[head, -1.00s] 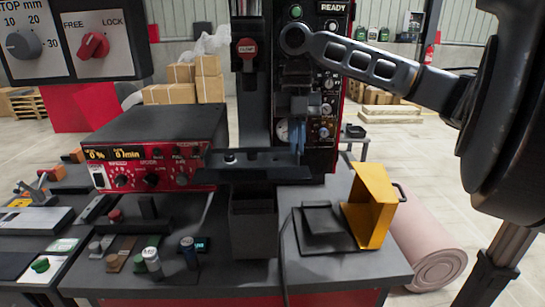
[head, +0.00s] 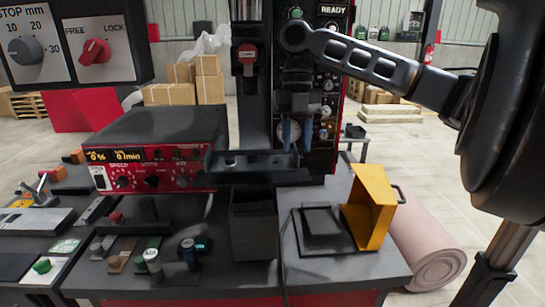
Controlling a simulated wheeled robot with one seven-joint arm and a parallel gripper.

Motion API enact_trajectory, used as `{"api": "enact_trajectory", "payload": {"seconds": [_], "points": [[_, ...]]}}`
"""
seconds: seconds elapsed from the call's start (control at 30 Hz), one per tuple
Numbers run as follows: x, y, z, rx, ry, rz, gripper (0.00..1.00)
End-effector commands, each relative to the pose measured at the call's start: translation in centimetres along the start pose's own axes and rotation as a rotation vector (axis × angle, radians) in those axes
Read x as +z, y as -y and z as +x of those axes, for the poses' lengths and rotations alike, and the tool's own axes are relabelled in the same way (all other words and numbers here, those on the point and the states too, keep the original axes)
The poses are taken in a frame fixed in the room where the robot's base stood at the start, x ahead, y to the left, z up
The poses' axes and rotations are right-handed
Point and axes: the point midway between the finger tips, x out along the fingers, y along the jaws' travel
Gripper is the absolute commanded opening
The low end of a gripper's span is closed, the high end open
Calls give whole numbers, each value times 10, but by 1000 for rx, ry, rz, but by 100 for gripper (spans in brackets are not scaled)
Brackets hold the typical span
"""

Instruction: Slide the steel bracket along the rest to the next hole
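The steel bracket (head: 233,164) is a dark, long piece with holes along its face. It lies across the dark rest (head: 292,177) in front of the machine column, above a dark open-topped bin. My gripper (head: 296,141) has two blue fingers that stand apart, pointing down, near the bracket's right end. The fingertips are just above or behind the bracket's top edge; I cannot tell whether they touch it. Nothing shows between the fingers.
The dark bin (head: 254,225) stands below the bracket. A red-fronted control unit (head: 150,153) is at left. A yellow angled guard (head: 370,205) and dark plate (head: 322,226) are at right.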

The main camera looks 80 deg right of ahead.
Motion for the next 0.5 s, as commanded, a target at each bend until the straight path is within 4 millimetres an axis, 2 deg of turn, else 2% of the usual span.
{"api": "enact_trajectory", "payload": {"seconds": [0.03, 0.5], "points": [[-2, 0, -9, 2, 0, 0, 35], [-12, 0, -46, 1, 0, -1, 35]]}}
